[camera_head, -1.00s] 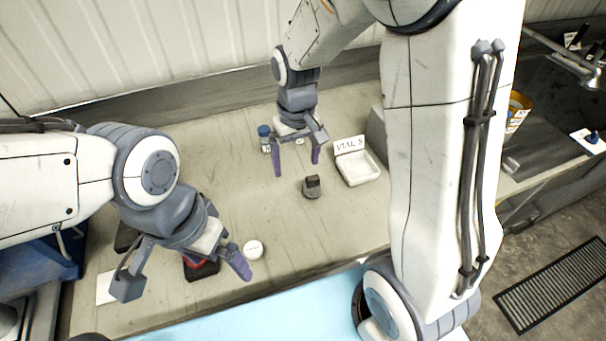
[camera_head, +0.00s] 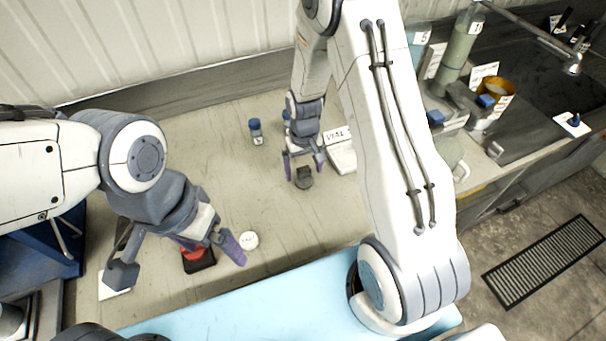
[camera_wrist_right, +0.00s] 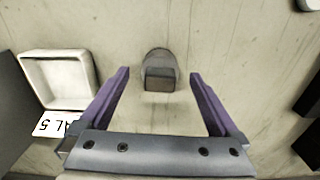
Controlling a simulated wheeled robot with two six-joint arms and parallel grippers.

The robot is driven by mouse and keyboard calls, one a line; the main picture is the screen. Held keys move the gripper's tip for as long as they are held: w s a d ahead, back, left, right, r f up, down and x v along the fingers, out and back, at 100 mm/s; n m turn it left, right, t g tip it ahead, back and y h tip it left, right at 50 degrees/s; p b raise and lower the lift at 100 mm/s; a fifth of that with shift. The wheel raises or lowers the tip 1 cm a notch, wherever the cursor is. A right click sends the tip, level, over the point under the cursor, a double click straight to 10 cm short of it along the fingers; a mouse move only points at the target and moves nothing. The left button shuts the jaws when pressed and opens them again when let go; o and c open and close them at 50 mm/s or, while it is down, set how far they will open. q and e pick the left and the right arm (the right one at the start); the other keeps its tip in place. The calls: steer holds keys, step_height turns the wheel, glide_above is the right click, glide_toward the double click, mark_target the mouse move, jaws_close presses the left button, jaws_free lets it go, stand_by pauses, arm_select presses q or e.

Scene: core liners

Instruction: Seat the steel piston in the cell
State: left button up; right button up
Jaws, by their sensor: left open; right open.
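A small grey cylinder with a dark block-shaped top, which looks like the steel piston (camera_head: 304,181), stands upright on the bench. In the right wrist view the piston (camera_wrist_right: 160,72) lies just beyond and between the purple fingertips. My right gripper (camera_head: 304,167) is open and empty above it, apart from it; its fingers also show in the right wrist view (camera_wrist_right: 160,88). My left gripper (camera_head: 178,262) is open at the bench's front left. A red and black item (camera_head: 198,258) sits below it, partly hidden; I cannot tell whether this is the cell.
A white tray (camera_wrist_right: 58,82) with a vial label stands beside the piston. A white round disc (camera_head: 249,240) lies near my left gripper. Bottles and an orange tub (camera_head: 494,98) are at the right. The bench's middle left is clear.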

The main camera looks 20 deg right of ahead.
steer(key=shift+f, duration=0.4)
steer(key=shift+c, duration=0.3)
jaws_close()
steer(key=shift+r, duration=0.2)
